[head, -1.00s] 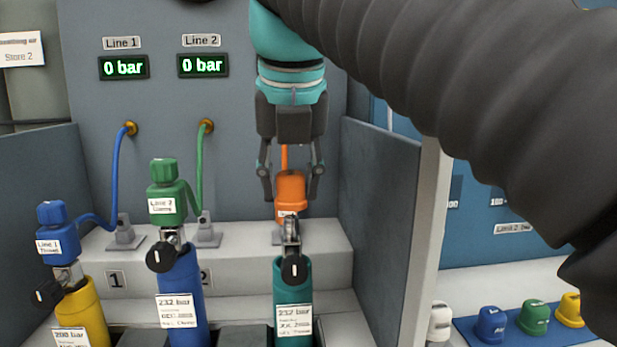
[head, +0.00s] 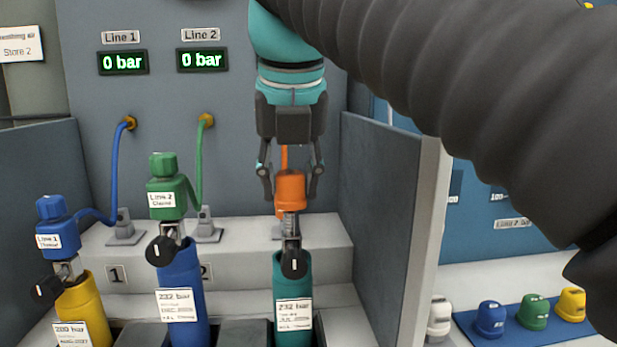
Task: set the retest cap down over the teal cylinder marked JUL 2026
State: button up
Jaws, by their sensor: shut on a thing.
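My gripper (head: 290,190) points down and is shut on an orange cap (head: 291,188). The cap is upright, in line above the metal valve of the teal cylinder (head: 293,271). The valve's lower part and black knob still show below the cap's rim, so the cap does not cover them. I cannot tell whether the cap touches the valve top. The cylinder stands upright, with a white label (head: 294,314) reading 232 bar. Its date is too blurred to read.
A blue cylinder (head: 182,276) with a green regulator (head: 168,186) stands to the left. Beyond it is a yellow cylinder (head: 82,306) with a blue regulator (head: 57,228). A grey partition (head: 390,215) stands right. White, blue, green and yellow caps (head: 572,305) sit beyond it.

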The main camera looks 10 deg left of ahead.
jog(key=shift+f+b, duration=0.95)
jog(key=shift+f, duration=0.65)
dwell(0.6)
jog(key=o, duration=1.2)
jog(key=shift+c, duration=0.2)
jog(key=shift+v, duration=3.8)
jog(key=shift+s, duration=0.1)
